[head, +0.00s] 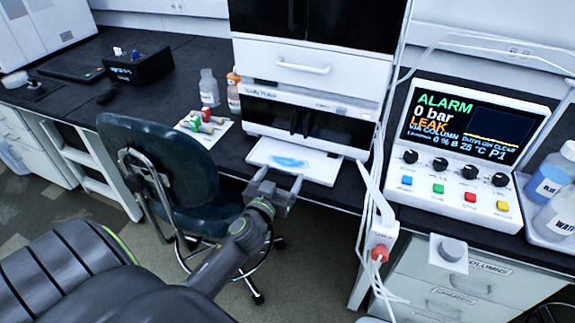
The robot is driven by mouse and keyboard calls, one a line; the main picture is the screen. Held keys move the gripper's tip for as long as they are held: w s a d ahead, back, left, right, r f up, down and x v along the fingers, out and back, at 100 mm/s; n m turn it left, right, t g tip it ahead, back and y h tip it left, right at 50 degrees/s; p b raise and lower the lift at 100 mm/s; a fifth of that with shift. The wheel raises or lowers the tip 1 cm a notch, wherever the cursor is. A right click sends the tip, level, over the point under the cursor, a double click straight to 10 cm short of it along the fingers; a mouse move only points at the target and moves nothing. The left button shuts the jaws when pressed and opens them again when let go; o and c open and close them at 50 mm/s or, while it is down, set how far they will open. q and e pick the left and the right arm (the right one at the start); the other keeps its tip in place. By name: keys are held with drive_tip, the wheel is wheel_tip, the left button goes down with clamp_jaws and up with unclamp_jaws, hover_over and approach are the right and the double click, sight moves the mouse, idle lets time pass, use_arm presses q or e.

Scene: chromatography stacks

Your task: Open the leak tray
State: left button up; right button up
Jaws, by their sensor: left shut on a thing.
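The leak tray (322,171) is a flat white tray at the bottom of the white chromatography stack (318,103). It sticks out toward me over the bench edge, and a blue wet patch (288,161) lies on it. My left gripper (280,179) is at the tray's front edge, shut on it with one finger toward each side. The exact contact under the front edge is hidden. My right gripper is not in view.
A dark blue chair (165,160) stands left of my left arm. The alarm panel (468,140) reads ALARM and LEAK. Bottles (208,88) and a white card with colored fittings (205,127) sit left of the stack. White tubes and a red-knobbed valve (380,250) hang to the right.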

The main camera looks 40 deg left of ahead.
use_arm(q)
drive_tip(key=shift+v, duration=1)
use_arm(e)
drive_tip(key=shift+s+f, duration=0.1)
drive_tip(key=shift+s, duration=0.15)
use_arm(q)
drive_tip(key=o, duration=1.1)
drive_tip(key=shift+w+d, duration=0.1)
drive_tip(key=shift+d, duration=0.05)
drive_tip(key=shift+o, duration=0.2)
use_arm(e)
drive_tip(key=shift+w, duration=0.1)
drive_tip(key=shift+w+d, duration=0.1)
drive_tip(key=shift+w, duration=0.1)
use_arm(q)
drive_tip(key=b+v, duration=0.3)
drive_tip(key=v, duration=1.4)
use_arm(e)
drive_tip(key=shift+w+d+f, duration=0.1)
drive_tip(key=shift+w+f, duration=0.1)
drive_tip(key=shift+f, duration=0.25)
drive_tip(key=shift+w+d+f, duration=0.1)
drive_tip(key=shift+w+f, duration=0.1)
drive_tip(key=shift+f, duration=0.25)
